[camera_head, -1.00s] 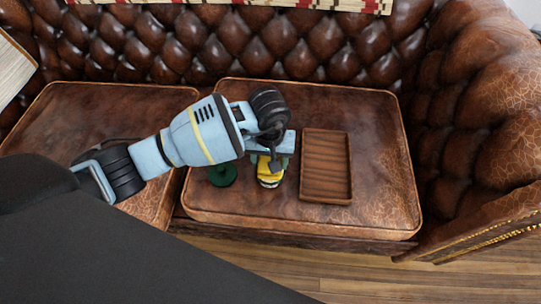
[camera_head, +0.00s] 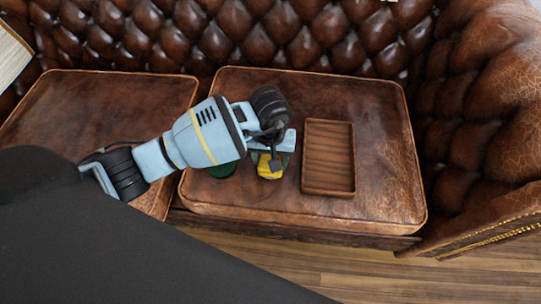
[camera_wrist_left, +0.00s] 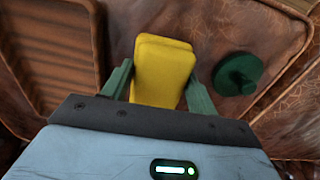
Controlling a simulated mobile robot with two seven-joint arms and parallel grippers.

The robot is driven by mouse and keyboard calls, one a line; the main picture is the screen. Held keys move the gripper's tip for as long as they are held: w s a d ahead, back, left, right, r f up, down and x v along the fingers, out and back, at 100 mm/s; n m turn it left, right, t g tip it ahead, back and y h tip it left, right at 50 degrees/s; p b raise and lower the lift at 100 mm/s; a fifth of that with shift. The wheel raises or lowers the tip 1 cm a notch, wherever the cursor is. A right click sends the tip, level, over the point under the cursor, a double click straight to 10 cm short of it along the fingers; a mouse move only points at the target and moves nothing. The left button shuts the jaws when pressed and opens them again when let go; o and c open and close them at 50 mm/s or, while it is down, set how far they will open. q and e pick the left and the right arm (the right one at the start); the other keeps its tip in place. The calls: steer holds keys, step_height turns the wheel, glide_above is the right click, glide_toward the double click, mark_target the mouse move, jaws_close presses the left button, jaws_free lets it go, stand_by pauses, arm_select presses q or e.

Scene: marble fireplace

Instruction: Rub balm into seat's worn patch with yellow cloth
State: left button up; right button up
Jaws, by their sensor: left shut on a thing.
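The yellow cloth (camera_wrist_left: 163,72) is a thick folded pad between the fingers of my left gripper (camera_wrist_left: 160,88), which is shut on it. In the head view the cloth (camera_head: 268,172) shows below my left gripper (camera_head: 270,158), over the right brown leather seat cushion (camera_head: 240,197). I cannot tell whether it touches the leather. A dark green round thing with a knob (camera_wrist_left: 238,73) lies beside the gripper; my wrist partly covers it in the head view (camera_head: 222,170). No balm can be made out. The leather looks mottled and worn in places. My right gripper is not in view.
A brown wooden tray (camera_head: 329,188), seemingly empty, lies on the cushion just right of the gripper. The tufted backrest (camera_head: 330,40) and right armrest (camera_head: 490,130) bound the seat. The cushion's front strip and far right are clear.

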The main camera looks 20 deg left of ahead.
mark_target(270, 158)
arm_select(q)
steer(key=shift+f, duration=0.2)
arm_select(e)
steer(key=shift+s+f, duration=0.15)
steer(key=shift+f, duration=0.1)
arm_select(q)
steer(key=shift+f+b, duration=0.3)
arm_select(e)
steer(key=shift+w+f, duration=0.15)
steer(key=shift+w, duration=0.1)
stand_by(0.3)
arm_select(q)
steer(key=shift+f, duration=0.1)
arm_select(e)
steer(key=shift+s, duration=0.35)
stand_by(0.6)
arm_select(q)
steer(key=shift+r+p, duration=0.55)
steer(key=shift+r, duration=0.5)
steer(key=shift+r+p, duration=0.7)
steer(key=shift+r, duration=0.45)
steer(key=shift+r+p, duration=0.8)
steer(key=shift+r, duration=0.6)
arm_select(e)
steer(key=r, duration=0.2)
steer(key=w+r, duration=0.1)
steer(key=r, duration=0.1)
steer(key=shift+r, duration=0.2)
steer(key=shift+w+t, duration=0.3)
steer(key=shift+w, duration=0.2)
